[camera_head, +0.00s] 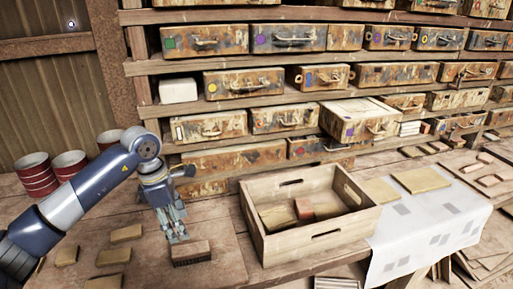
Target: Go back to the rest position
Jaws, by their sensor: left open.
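My left gripper (178,238) is at the left of the wooden workbench (215,275), pointing down. Its jaws are open. A dark reddish-brown block (191,253) lies on the bench just below and beside the fingertips. Whether the fingertips touch it I cannot tell. The arm comes in from the left edge. My right gripper is not in view.
A wooden crate (318,243) holding several blocks stands right of the gripper. Tan blocks (127,233) lie to the left. Red cans (37,176) stand at the back left. A drawer (361,122) juts from the shelves. A white sheet (430,225) lies at right.

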